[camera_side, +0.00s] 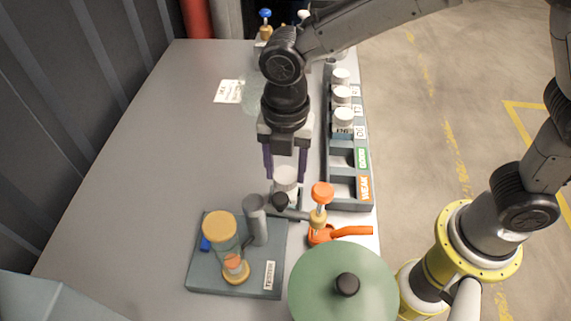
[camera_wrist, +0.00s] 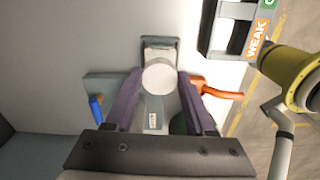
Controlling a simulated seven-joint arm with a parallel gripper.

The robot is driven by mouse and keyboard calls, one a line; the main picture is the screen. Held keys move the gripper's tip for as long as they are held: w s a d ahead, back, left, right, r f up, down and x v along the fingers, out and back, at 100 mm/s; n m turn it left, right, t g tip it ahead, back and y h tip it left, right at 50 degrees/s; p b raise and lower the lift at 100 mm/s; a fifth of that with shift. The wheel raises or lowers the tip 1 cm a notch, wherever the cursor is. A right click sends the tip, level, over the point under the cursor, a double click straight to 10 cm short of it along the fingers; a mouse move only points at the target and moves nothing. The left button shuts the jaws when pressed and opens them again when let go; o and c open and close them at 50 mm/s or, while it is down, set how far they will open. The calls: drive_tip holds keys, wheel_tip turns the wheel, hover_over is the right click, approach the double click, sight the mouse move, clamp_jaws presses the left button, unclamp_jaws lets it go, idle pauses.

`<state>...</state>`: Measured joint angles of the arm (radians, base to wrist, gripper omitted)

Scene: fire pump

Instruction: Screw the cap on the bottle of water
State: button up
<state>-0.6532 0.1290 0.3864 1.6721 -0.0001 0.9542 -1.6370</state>
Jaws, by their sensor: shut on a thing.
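The white round cap (camera_side: 286,176) is between the purple fingers of my gripper (camera_side: 286,174). In the wrist view the cap (camera_wrist: 160,77) fills the gap between both fingertips, and my gripper (camera_wrist: 158,85) is shut on it. The cap is above a small stand by the grey tester base. The bottle under the cap is mostly hidden, so I cannot tell whether cap and bottle touch. Several other white-capped bottles (camera_side: 342,95) stand in the rack.
The grey rack (camera_side: 350,205) on the right has empty slots marked WEAK and GOOD. The tester base (camera_side: 232,285) with a yellow-topped vessel (camera_side: 221,228) is in front. An orange-handled valve (camera_side: 320,215) and green dome (camera_side: 343,290) are close on the right.

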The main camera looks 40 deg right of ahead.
drive_tip(key=shift+f, duration=0.9)
idle(1.8)
drive_tip(key=m, duration=0.4)
drive_tip(key=shift+m, duration=0.3)
drive_tip(key=m, duration=0.4)
drive_tip(key=shift+m, duration=0.3)
idle(0.3)
drive_tip(key=shift+m, duration=0.6)
drive_tip(key=m, duration=0.3)
drive_tip(key=shift+s+m, duration=0.1)
drive_tip(key=shift+m, duration=0.2)
